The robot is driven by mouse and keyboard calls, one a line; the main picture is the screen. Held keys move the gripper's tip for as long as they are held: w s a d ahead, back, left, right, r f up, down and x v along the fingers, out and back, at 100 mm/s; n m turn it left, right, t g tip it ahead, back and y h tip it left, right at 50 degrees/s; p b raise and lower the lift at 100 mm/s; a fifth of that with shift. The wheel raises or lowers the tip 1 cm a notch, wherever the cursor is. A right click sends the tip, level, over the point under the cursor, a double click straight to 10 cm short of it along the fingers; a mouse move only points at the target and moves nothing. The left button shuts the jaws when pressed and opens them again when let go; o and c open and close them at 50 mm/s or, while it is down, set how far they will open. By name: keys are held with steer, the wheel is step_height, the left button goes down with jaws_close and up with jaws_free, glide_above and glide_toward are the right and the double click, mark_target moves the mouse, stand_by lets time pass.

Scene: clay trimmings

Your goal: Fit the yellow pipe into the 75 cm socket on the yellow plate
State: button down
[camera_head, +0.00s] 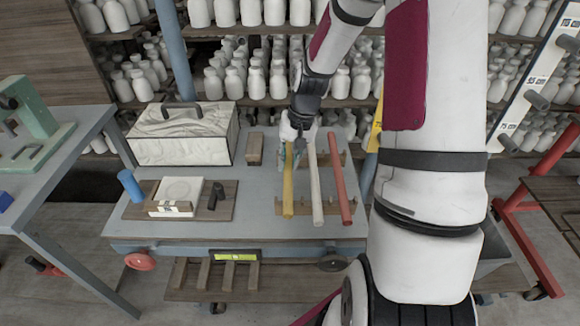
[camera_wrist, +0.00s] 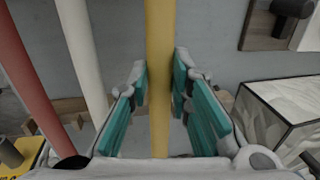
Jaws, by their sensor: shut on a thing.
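The yellow pipe (camera_head: 288,192) lies on the cart top beside a white pipe (camera_head: 316,190) and a red pipe (camera_head: 341,180). My gripper (camera_head: 291,145) is over the yellow pipe's far part and shut on it. In the wrist view the yellow pipe (camera_wrist: 160,110) runs between the teal pads of my gripper (camera_wrist: 161,75). A yellow plate (camera_head: 375,128) shows as a narrow strip behind my arm. A yellow surface with a dark peg also shows at the wrist view's lower left corner (camera_wrist: 18,170). The 75 cm socket on the yellow plate cannot be made out.
A white board (camera_head: 522,98) with dark sockets and labels, one reading 75 cm, stands at right. Wooden rests (camera_head: 280,207) hold the pipes. A lidded box (camera_head: 182,135), a wooden board (camera_head: 225,212) and a blue cylinder (camera_head: 130,186) occupy the cart's left. Bottle shelves stand behind.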

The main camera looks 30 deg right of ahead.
steer(key=shift+s+f, duration=0.2)
steer(key=shift+f, duration=0.95)
steer(key=shift+f, duration=0.15)
steer(key=c, duration=1.5)
jaws_free()
steer(key=shift+o, duration=0.2)
steer(key=shift+d, duration=0.1)
